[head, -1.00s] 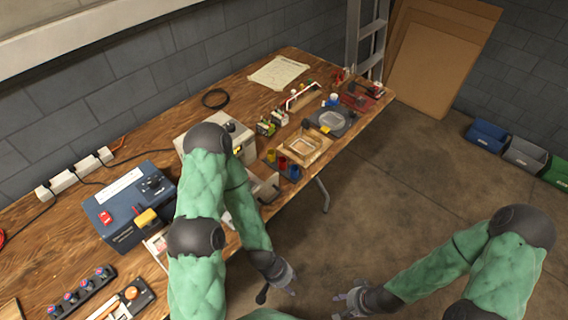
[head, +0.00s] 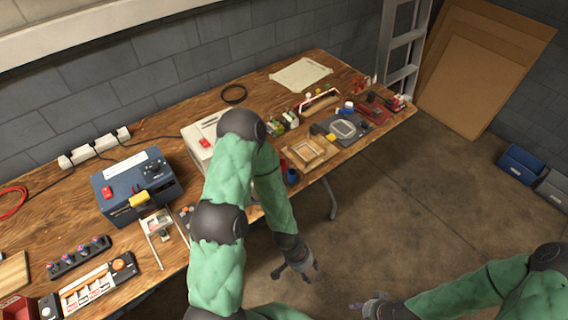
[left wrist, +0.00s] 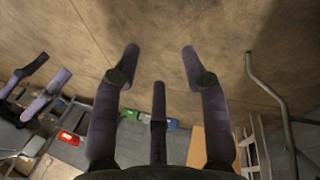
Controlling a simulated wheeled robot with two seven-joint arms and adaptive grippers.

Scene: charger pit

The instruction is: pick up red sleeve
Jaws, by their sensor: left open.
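The red sleeve (head: 283,164) is a small dark red piece near the front edge of the wooden bench, mostly hidden behind my left arm. A blue sleeve (head: 292,176) stands in front of it at the bench edge. My left gripper (head: 298,271) hangs over the floor, in front of the bench and apart from the sleeves. In the left wrist view its fingers (left wrist: 160,55) are spread and empty, facing the floor. My right gripper (head: 374,304) is low at the bottom of the head view, with its fingers apart in the left wrist view (left wrist: 42,88). No red sleeve is seen in the left wrist view.
The bench (head: 165,125) carries a blue power unit (head: 130,185), a wooden frame (head: 309,152), a grey plate (head: 345,130) and several small parts. A bench leg (head: 330,200) stands near my left gripper. Cardboard panels (head: 480,70) lean on the wall. The floor at right is largely clear.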

